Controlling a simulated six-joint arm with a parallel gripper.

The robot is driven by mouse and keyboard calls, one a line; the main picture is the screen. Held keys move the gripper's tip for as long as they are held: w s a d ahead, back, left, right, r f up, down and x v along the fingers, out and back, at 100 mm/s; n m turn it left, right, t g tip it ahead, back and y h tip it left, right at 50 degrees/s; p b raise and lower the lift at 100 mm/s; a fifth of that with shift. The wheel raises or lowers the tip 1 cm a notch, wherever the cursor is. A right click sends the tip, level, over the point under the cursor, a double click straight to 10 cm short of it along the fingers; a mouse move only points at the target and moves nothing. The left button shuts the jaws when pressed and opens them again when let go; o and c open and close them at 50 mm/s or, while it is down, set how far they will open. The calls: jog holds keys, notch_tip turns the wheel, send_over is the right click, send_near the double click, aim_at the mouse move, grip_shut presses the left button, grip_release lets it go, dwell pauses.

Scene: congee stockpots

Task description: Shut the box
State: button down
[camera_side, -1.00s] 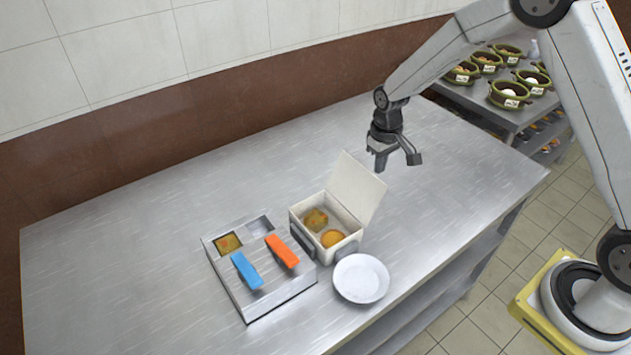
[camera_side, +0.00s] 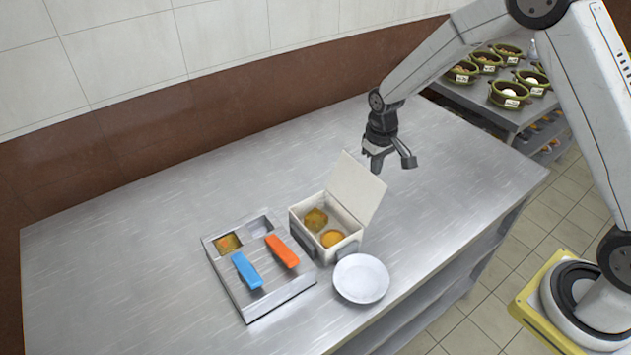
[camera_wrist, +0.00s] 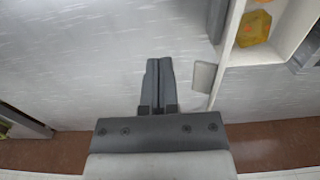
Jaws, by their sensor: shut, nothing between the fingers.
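The white box (camera_side: 348,246) stands on the steel table with its lid (camera_side: 356,187) raised, tilted up on the side toward my gripper. Two yellow-brown food pieces lie inside, one at the back left (camera_side: 316,219) and one at the front (camera_side: 332,238). My gripper (camera_side: 389,166) is above the table, behind and to the right of the lid, apart from it. In the wrist view the two fingers (camera_wrist: 159,85) lie together, shut and empty. The box's inside (camera_wrist: 261,48) shows at the upper right there, with a yellow piece in it.
A steel tray (camera_side: 249,306) left of the box has a blue block (camera_side: 246,271) and an orange block (camera_side: 282,251) on it. A white plate (camera_side: 361,278) is in front of the box. Pots (camera_side: 508,94) stand on a rack behind. The table's left side is clear.

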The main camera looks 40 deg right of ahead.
jog(key=shift+a, duration=0.25)
jog(key=shift+a, duration=0.4)
